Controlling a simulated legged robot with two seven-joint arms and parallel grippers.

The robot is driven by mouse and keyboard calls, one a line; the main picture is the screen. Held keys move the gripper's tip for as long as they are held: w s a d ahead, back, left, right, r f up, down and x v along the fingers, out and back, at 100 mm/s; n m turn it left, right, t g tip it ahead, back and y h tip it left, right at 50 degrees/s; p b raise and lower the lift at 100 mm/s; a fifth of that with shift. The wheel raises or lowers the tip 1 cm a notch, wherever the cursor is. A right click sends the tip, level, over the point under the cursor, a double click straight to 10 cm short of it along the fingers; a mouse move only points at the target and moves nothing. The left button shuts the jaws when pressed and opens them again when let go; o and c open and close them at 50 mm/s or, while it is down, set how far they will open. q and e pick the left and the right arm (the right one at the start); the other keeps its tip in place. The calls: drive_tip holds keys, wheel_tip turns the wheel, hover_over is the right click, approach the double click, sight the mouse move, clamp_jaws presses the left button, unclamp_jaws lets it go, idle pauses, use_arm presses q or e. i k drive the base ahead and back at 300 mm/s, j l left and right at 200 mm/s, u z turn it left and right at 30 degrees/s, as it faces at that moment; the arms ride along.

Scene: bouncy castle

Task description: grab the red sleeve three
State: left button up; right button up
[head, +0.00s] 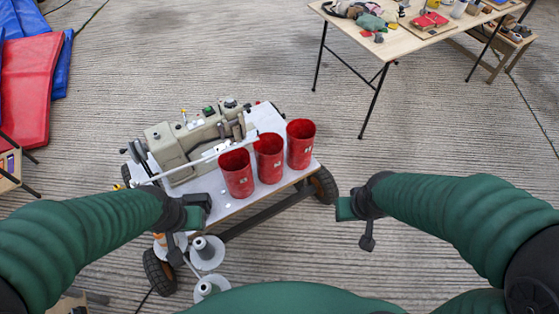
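Three red sleeves stand upright in a slanted row on the right part of a wheeled cart's top: a left one (236,174), a middle one (269,158) and a right one (300,144). Each has a small pale mark, too small to read. My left gripper (195,211) is over the cart's near left edge, left of and nearer than the left sleeve, apart from it. My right gripper (352,211) is right of the cart, nearer than the right sleeve. Both look empty. Their finger gaps cannot be made out.
A beige sewing machine (190,140) sits on the cart top (228,205) behind and left of the sleeves, with a pale rod before it. Grey cones (207,252) stand at the cart's near side. A cluttered table (400,40) is far right. Red and blue mats lie left.

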sight(268, 152)
drive_tip(key=i+l+u, duration=0.2)
drive_tip(key=i+u, duration=0.25)
drive_tip(key=i+l+u, duration=0.25)
drive_tip(key=u, duration=0.2)
drive_tip(key=i+l+u, duration=0.25)
drive_tip(key=l+u, duration=0.2)
drive_tip(key=l, duration=0.1)
